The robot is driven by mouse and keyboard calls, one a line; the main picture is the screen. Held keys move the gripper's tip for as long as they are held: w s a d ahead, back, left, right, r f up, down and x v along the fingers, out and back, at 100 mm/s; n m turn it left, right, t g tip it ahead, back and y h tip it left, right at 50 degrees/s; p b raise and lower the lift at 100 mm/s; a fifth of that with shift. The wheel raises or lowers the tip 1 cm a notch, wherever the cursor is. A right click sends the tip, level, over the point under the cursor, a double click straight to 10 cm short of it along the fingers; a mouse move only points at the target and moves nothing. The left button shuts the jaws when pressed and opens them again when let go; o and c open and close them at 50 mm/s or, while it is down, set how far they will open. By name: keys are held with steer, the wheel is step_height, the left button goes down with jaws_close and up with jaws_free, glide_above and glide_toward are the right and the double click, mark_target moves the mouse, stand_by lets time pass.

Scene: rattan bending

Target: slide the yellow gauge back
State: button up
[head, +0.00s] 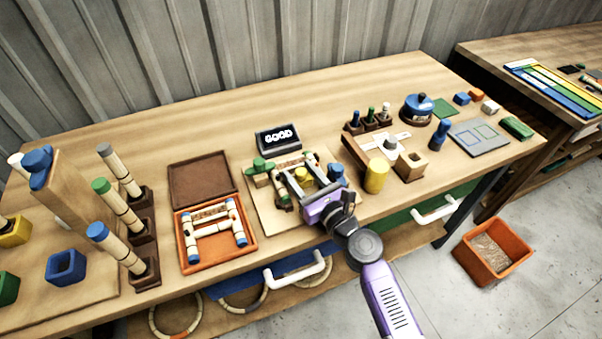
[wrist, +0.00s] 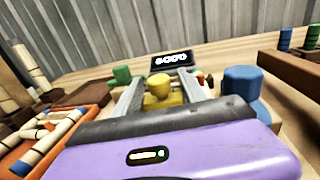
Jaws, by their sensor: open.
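The yellow gauge (head: 302,175) is a small yellow block with a rounded knob, on the wooden jig board (head: 262,212) at the middle of the bench. In the wrist view the yellow gauge (wrist: 163,94) sits between the two grey fingers. My gripper (head: 304,181) is open and low over the board, with one finger on each side of the gauge. The wrist view shows a gap beside the knob; contact lower down is hidden by my gripper (wrist: 161,88).
A black sign (head: 278,139) reading GOOD stands behind the board. Green pieces (head: 260,167) are left of the gauge and a blue knob (head: 336,172) is right. An orange tray (head: 216,255) lies left; a yellow cylinder (head: 376,176) stands right.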

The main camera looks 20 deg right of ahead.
jaws_close()
stand_by(1.4)
